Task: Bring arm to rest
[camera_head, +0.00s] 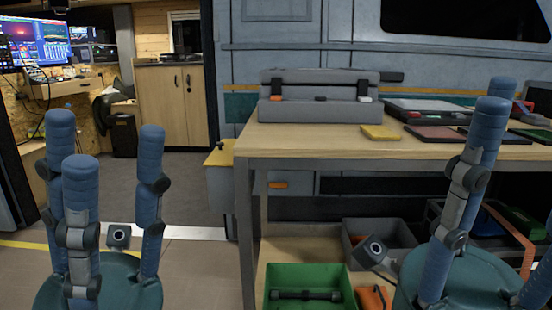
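My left gripper (106,150) stands at the lower left with its blue padded fingers pointing up from a teal palm. The fingers are spread apart and nothing is between them. My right gripper (490,125) is at the lower right, also pointing up from a teal palm. The arm links below both palms are out of view.
A wooden workbench (300,140) stands ahead, holding a grey case (318,108), a yellow pad (380,132) and flat trays. Its lower shelf holds a green bin (290,273) and a grey bin (352,250). Open floor (185,200) leads to a cabinet (170,100) and desk at the back left.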

